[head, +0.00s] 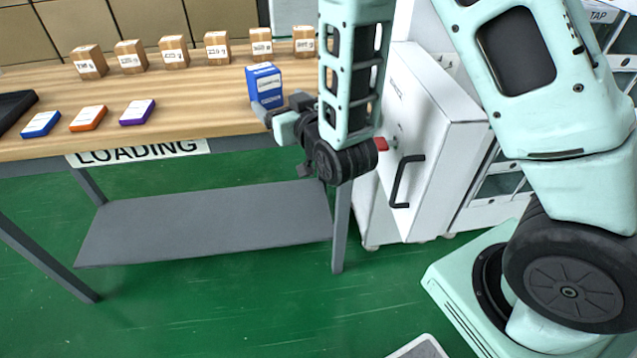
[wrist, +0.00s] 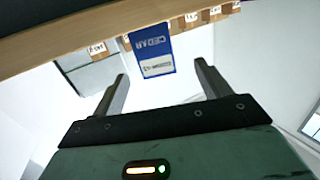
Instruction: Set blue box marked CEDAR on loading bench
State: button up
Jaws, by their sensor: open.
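The blue box (head: 265,86) stands upright near the front edge of the loading bench (head: 210,97), toward its right end. In the wrist view the box (wrist: 151,50) shows upside down, with CEDAR and a white label on its face. My gripper (head: 280,106) is just in front of the box in the head view. In the wrist view its two fingers (wrist: 163,80) are apart, with the box beyond and between their tips. Nothing is held. Whether a fingertip touches the box cannot be told.
Several brown cartons (head: 173,52) line the back of the bench. Blue, orange and purple flat boxes (head: 137,112) lie at the left front, beside a black tray (head: 12,108). A white cabinet (head: 430,140) with a black handle stands close right of my gripper. Bench space left of the blue box is clear.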

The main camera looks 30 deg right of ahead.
jog(key=s+a+f+n+g+y, duration=0.2)
jog(key=s+a+n+g, duration=0.1)
jog(key=s+a+g, duration=0.8)
jog(key=s+d+r+n+g+h, duration=0.1)
jog(key=s+d+g, duration=0.1)
jog(key=s, duration=0.7)
jog(key=s+d+r+n+g+h, duration=0.1)
jog(key=s+d+n+g+h, duration=0.1)
jog(key=s, duration=0.8)
jog(key=shift+s+d+r+n+g, duration=0.3)
jog(key=shift+d+r+g, duration=0.15)
jog(key=shift+g, duration=0.75)
